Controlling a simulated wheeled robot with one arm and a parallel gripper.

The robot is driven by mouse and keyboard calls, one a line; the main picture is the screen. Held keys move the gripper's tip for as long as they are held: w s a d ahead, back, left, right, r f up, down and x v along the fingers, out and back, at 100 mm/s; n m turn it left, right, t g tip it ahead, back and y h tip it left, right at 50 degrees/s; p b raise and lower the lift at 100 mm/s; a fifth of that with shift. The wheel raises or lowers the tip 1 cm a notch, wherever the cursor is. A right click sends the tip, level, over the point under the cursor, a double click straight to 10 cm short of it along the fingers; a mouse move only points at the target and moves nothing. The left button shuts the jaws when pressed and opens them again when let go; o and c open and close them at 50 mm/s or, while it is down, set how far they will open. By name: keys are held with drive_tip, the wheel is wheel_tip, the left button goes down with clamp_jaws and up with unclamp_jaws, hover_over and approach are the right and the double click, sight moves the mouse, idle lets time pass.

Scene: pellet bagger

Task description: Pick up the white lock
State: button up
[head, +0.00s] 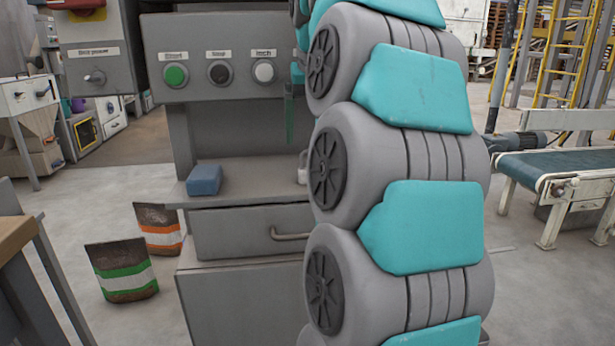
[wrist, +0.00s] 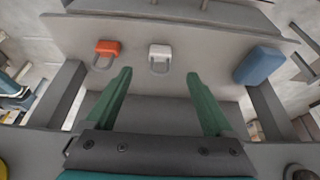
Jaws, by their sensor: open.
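The white lock (wrist: 160,51) lies on the grey shelf, with its shackle towards my gripper in the wrist view. In the head view a small part of a white thing (head: 302,174), likely this lock, shows at the edge of my arm. My gripper (wrist: 158,73) is open, with its two green fingers apart and nothing between them. The lock lies just beyond the fingertips, roughly centred between them. In the head view one green finger (head: 290,118) hangs above the shelf; my arm hides the rest.
An orange-red lock (wrist: 107,47) lies left of the white one in the wrist view. A blue block (wrist: 258,66) lies to its right; it also shows in the head view (head: 204,180). A button panel (head: 222,88) stands above the shelf, and a drawer (head: 235,231) is below.

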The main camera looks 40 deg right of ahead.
sight(302, 172)
drive_tip(key=x, duration=1)
drive_tip(key=shift+b, duration=0.35)
drive_tip(key=shift+c, duration=0.4)
clamp_jaws()
